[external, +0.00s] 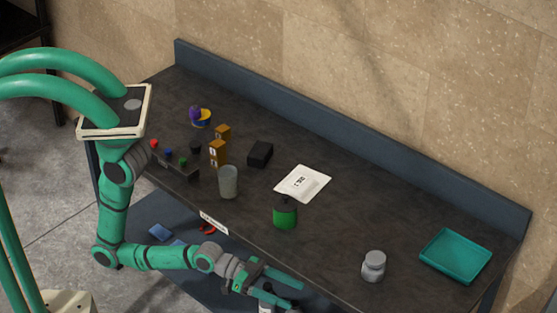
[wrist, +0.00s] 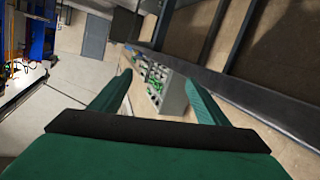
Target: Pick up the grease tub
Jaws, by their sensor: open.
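No label that reads as grease shows, so I cannot tell for sure which item is the grease tub. A small grey lidded jar (external: 373,267) stands upright near the front edge of the bench, right of centre. A low yellow and blue tin (external: 202,122) with a purple item at it stands at the far left back. My gripper (external: 294,296) is open and empty at the bench's front edge, left of the grey jar and apart from it. In the wrist view my gripper's fingers (wrist: 158,80) are spread, with no bench item between them.
The dark bench (external: 330,240) holds a green bottle (external: 285,213), a grey cup (external: 228,182), a white sheet (external: 303,183), a black block (external: 260,154), orange blocks (external: 218,153) and a teal tray (external: 455,256). A raised back edge runs along the wall. Bare bench surrounds the jar.

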